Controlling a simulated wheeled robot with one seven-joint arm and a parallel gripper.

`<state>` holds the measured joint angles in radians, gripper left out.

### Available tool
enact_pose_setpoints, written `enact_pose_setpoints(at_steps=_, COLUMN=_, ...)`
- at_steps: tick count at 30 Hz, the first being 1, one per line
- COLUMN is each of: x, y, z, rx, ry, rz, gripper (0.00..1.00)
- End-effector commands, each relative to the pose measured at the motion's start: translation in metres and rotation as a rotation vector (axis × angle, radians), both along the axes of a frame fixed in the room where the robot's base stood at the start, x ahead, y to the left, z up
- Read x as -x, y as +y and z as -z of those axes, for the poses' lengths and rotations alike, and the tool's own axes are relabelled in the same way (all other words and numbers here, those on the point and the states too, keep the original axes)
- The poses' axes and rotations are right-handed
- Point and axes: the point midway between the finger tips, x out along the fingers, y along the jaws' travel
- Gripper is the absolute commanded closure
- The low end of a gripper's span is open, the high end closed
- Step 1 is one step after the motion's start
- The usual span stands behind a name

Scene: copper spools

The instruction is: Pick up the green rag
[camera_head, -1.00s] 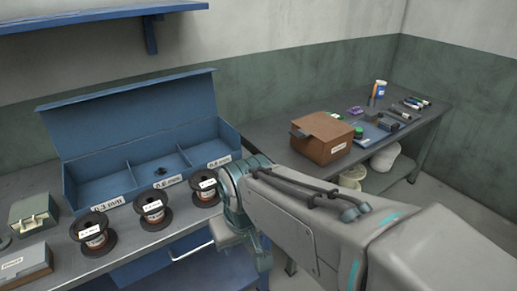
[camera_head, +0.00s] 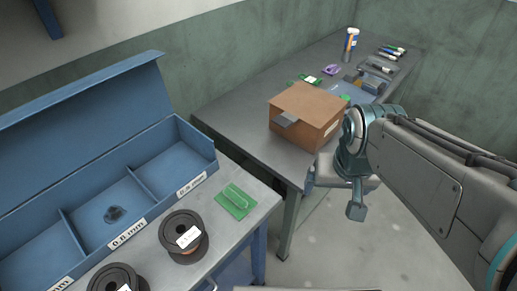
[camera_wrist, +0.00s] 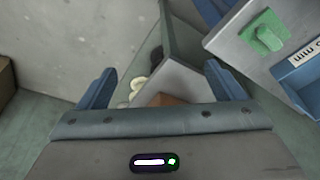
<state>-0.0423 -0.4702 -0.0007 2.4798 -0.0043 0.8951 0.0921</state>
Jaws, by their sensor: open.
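The green rag (camera_head: 236,203) lies flat with a raised fold along its middle. It is on the front workbench's right end, beside the blue sorting box. It also shows at the upper right of the wrist view (camera_wrist: 263,33). My gripper (camera_head: 333,198) is open and empty, right of the rag and apart from it, over the gap by the second table. In the wrist view my two fingers (camera_wrist: 160,82) are spread with nothing held between them; the rag lies outside them.
The blue compartment box (camera_head: 177,131) and a copper spool (camera_head: 183,238) stand left of the rag. A cardboard box (camera_head: 306,112) sits on the second table (camera_head: 235,112) with pens and small items. Floor (camera_head: 330,245) shows between the tables.

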Motion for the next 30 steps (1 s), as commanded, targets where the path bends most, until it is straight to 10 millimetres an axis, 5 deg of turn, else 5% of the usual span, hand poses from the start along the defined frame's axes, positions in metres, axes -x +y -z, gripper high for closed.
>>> enact_pose_setpoints(at_steps=10, x=-0.057, y=0.105, z=-0.020, rx=-0.084, ry=0.144, rz=0.323, gripper=0.02)
enact_pose_setpoints(at_steps=18, x=-0.068, y=0.194, z=-0.015, rx=-0.077, ry=0.218, rz=0.577, gripper=0.02)
enact_pose_setpoints(at_steps=25, x=-0.066, y=0.220, z=-0.004, rx=-0.069, ry=0.232, rz=0.654, gripper=0.02)
enact_pose_setpoints(at_steps=30, x=-0.066, y=0.220, z=0.027, rx=-0.066, ry=0.234, rz=0.657, gripper=0.02)
